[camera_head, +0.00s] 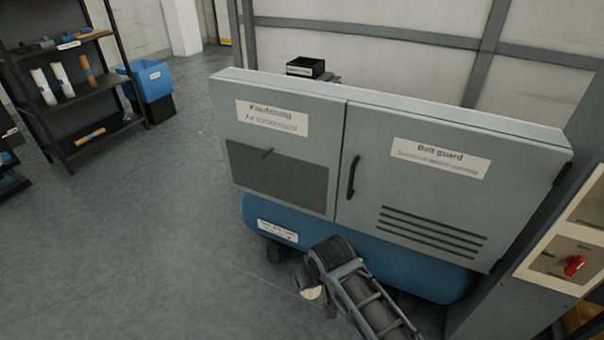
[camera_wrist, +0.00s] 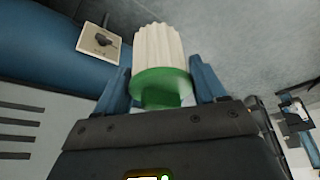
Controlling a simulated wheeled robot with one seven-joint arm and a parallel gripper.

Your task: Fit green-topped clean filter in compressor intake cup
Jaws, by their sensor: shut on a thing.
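My gripper (camera_wrist: 160,82) is shut on the filter (camera_wrist: 160,48), with one blue finger on each side. The filter has a white pleated body and a green cap (camera_wrist: 160,84). The cap end is toward my gripper, and the pleated end points away from it. In the head view my arm reaches low in front of the compressor (camera_head: 275,125), a grey cabinet above a blue tank (camera_head: 380,262). A small cream patch shows beside my arm's end there, and I cannot tell what it is. I cannot make out the intake cup in either view.
The cabinet has a dark panel (camera_head: 277,178) and a belt guard door (camera_head: 440,180) with a black handle. A dark shelf (camera_head: 85,90) with rolls and a blue bin (camera_head: 152,80) stand at the back left. A red switch (camera_head: 574,265) is at right.

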